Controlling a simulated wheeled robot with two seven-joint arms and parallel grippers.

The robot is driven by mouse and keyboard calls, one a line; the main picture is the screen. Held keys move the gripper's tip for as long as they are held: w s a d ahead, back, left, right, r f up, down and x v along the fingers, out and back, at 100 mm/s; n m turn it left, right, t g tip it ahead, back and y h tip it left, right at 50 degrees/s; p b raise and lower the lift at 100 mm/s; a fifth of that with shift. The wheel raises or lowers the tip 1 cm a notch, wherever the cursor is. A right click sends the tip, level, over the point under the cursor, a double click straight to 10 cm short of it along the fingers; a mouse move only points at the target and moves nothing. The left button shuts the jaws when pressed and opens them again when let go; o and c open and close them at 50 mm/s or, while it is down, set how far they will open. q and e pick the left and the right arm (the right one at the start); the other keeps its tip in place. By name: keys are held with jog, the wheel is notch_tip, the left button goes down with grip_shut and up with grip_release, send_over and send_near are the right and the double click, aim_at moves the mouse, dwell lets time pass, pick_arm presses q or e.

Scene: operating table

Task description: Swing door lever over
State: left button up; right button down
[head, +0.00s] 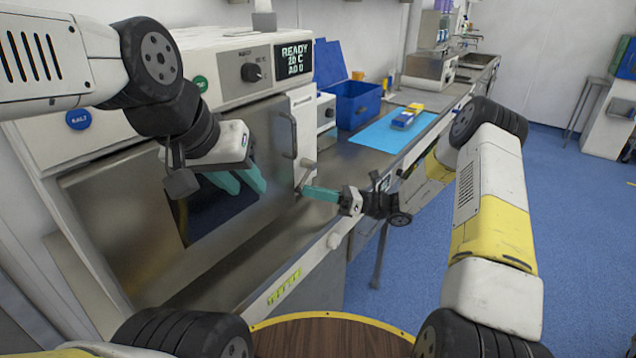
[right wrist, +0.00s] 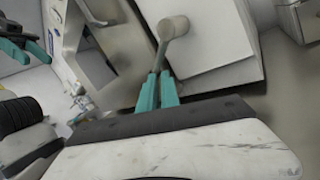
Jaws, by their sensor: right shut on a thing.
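The steel door (head: 262,205) with a dark window fills the front of the white steriliser on the left and looks closed. The door lever (head: 304,176) is at the door's right edge, mostly small in the head view. In the right wrist view the lever (right wrist: 160,55) shows a pale stem with a round end. My right gripper (head: 310,190) is shut on the lever, its teal fingers (right wrist: 158,90) together at the stem. My left gripper (head: 258,188) hangs in front of the door window, its teal fingers apart and empty.
A bar handle (head: 288,135) stands out from the door beside the lever. A display (head: 294,60) and a knob (head: 252,72) sit above it. Behind are a blue box (head: 358,105) and a blue mat (head: 385,133) on the counter. Blue floor lies open to the right.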

jog(key=shift+s+a+r+m+y, duration=0.1)
jog(key=shift+s+a+m+y, duration=0.2)
jog(key=shift+a+m, duration=0.1)
jog(key=shift+s+a+r+m+t, duration=0.25)
jog(key=shift+s+r+m+t, duration=0.1)
jog(key=shift+r+m+t, duration=0.1)
jog(key=shift+s+a+r+m+t+y, duration=0.2)
jog(key=shift+r+m+t+y, duration=0.15)
jog(key=shift+m, duration=0.35)
jog(key=shift+s+a+r+m+t+y, duration=0.1)
jog(key=shift+s+r+m+t+y, duration=0.2)
jog(key=shift+m, duration=0.35)
jog(key=shift+w, duration=0.15)
jog(key=shift+d, duration=0.1)
